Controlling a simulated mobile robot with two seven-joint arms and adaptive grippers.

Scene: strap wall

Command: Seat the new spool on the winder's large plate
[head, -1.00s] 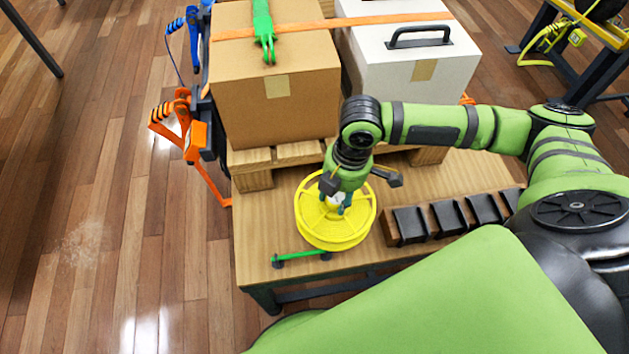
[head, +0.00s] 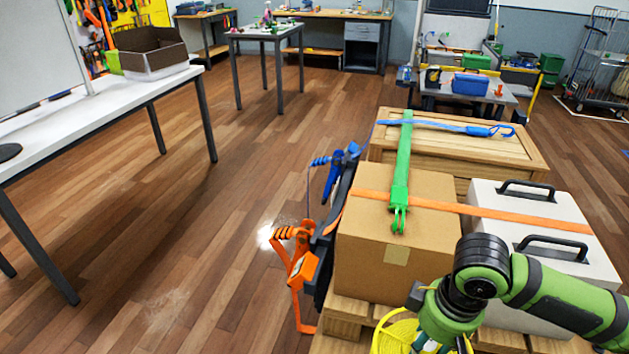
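A yellow spool (head: 393,338) shows only in part at the bottom edge of the head view, in front of the cardboard box. My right gripper (head: 432,346) comes in from the right, directly over the spool. Its fingers are mostly cut off by the bottom edge, so I cannot see whether they hold the spool. The winder's large plate cannot be made out. My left gripper is not in view.
A cardboard box (head: 390,260), a white case (head: 490,225) and a wooden crate (head: 465,160) stand behind the spool, crossed by straps. Orange ratchet gear (head: 300,268) hangs at their left. Floor (head: 190,280) on the left is clear, up to a white table (head: 95,108).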

